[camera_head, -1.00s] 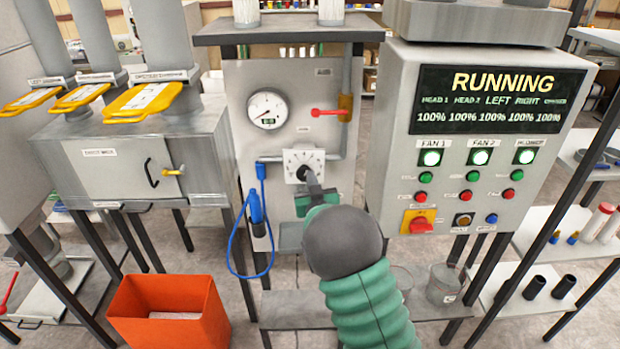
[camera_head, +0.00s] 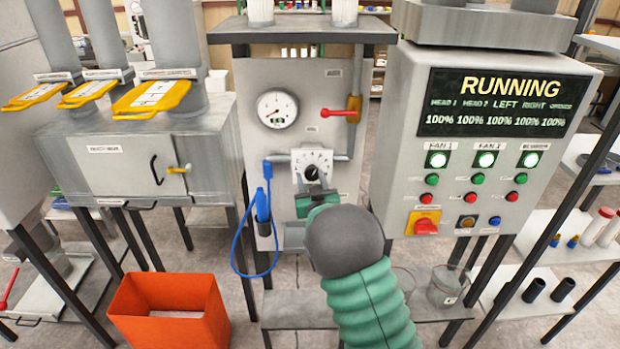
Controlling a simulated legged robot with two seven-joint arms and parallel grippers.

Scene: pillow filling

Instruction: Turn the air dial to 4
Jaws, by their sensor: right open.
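The air dial is a white square plate (camera_head: 313,160) with a black knob (camera_head: 312,174) on the grey panel in the middle of the head view. My right gripper (camera_head: 315,190) is open just below and in front of the knob. Its green and grey wrist hides part of the jaws, so I cannot tell whether the fingers touch the knob. The dial's numbers are too small to read surely. A round pressure gauge (camera_head: 277,109) and a red valve lever (camera_head: 340,113) sit above the dial. My left gripper is not in view.
A blue hose with a nozzle (camera_head: 263,205) hangs left of the dial. The control box (camera_head: 398,150) with a screen reading RUNNING stands at right. A metal cabinet with a door (camera_head: 135,165) is at left, and an orange bin (camera_head: 172,305) is on the floor.

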